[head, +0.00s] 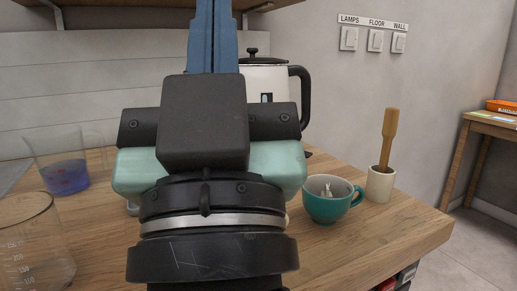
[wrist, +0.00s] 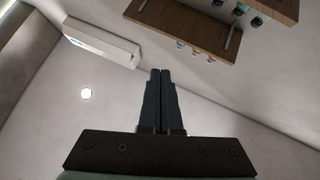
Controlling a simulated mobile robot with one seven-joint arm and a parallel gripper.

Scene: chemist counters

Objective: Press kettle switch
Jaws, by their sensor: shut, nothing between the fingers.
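The kettle (head: 276,82) is white with a black lid, knob and handle. It stands on the wooden counter behind my gripper in the head view, and my gripper hides its lower and left parts. A small dark window with some blue shows on its front. I cannot make out its switch. My gripper (head: 213,10) points upward in front of the kettle and to its left, fingers shut together and empty. The fingers reach the top edge of the head view. In the wrist view the shut fingers (wrist: 160,73) point at the ceiling area, and no kettle shows.
A teal cup (head: 328,205) and a white pot with a wooden pestle (head: 381,184) stand right on the counter (head: 400,226). Glass beakers (head: 62,172) stand left. Wall switches (head: 376,41) are at upper right. A shelf (wrist: 190,28) hangs overhead.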

